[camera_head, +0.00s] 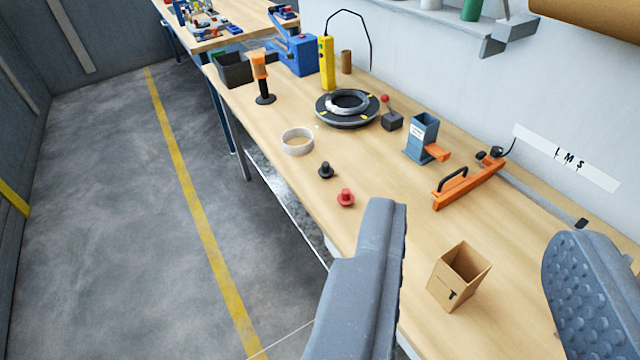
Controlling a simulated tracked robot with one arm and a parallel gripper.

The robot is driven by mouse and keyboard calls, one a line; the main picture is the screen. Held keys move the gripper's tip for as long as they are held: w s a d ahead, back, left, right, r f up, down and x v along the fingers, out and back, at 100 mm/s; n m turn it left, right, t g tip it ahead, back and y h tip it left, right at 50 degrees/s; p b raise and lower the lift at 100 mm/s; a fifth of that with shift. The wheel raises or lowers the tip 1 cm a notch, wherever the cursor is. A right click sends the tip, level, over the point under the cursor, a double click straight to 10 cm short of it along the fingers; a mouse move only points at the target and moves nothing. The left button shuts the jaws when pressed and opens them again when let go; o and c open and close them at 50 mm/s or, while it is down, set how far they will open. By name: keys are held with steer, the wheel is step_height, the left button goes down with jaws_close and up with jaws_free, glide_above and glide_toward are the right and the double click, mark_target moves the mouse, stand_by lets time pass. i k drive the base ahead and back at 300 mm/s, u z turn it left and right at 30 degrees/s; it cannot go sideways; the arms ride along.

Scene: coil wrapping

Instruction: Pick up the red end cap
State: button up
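The red end cap (346,198) is a small flanged knob standing on the wooden bench (385,215) near its front edge. A similar black cap (326,170) stands just behind it. My gripper (475,240) shows large in the foreground with two grey fingers spread wide. Nothing is held between the fingers. The red cap lies beyond and just left of the left fingertip, apart from it in the picture.
A cardboard box (447,285) stands between the fingers in the picture. An orange sealer (469,184), a blue dispenser (421,137), a tape roll (297,141) and a black turntable with a coil (347,107) stand on the bench. The floor (110,220) at left is clear.

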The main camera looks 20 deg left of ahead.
mark_target(345, 199)
steer(key=u, duration=0.1)
steer(key=i, duration=0.85)
steer(key=z, duration=0.3)
